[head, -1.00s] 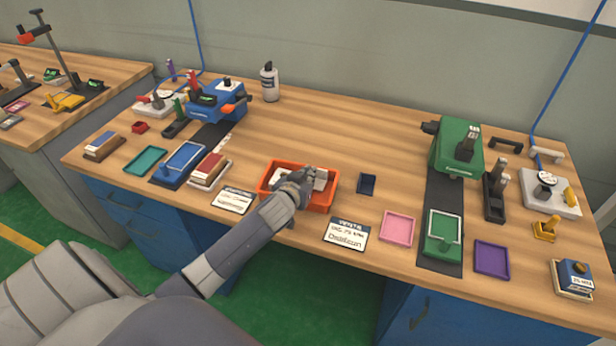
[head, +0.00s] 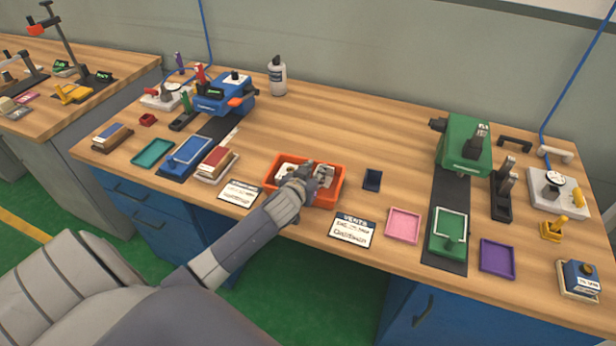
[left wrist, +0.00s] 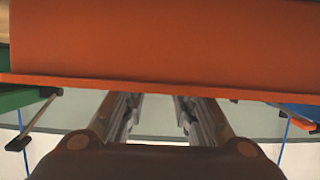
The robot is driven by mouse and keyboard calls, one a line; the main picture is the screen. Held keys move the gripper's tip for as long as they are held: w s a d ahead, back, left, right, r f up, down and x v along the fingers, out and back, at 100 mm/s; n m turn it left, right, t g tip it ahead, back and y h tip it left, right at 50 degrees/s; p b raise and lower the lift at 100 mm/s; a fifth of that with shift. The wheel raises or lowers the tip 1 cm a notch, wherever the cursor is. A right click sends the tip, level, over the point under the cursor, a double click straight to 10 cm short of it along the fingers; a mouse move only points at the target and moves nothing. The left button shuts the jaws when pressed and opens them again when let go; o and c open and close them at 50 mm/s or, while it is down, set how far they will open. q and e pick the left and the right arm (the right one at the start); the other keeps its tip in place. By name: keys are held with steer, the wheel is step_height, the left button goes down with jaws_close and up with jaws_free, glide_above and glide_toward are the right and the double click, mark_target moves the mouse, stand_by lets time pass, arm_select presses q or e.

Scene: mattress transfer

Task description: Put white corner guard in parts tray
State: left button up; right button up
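An orange tray (head: 333,200) sits at the front middle of the bench, with pale pieces (head: 324,176) inside it. I cannot tell which of them is the white corner guard, or whether it is among them. My left gripper (head: 308,180) reaches over the tray's near rim and covers part of the inside. In the left wrist view, the orange wall (left wrist: 160,45) fills the top and hides the fingertips. The two fingers (left wrist: 156,105) stand apart, with a clear gap between their visible parts. My right gripper is in neither view.
Label cards (head: 352,230) lie at the front edge. Pink (head: 403,226) and purple (head: 497,259) trays and a green machine (head: 464,147) stand right. The bench's back middle is clear.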

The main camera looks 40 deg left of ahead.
arm_select(q)
steer(key=v, duration=1.2)
steer(key=shift+f, duration=0.1)
steer(key=s+d+f+m+g+h, duration=0.1)
steer(key=s+d+f+m+g, duration=0.15)
steer(key=s+d, duration=0.4)
steer(key=s+d+f+m+g+h, duration=0.1)
steer(key=s+d+f+g, duration=0.25)
steer(key=s, duration=0.55)
steer(key=s+d+f+m+g+h, duration=0.1)
steer(key=s+d+f+g+h, duration=0.15)
steer(key=s+d+g, duration=0.4)
step_height(320, 180, down, 25)
steer(key=s+a+t+y, duration=0.1)
steer(key=s+a+t, duration=0.1)
steer(key=s+a+f+g, duration=0.1)
steer(key=s+a+f, duration=0.2)
steer(key=s+f, duration=1.4)
steer(key=shift+s+f+g, duration=0.3)
steer(key=shift+s+g, duration=0.05)
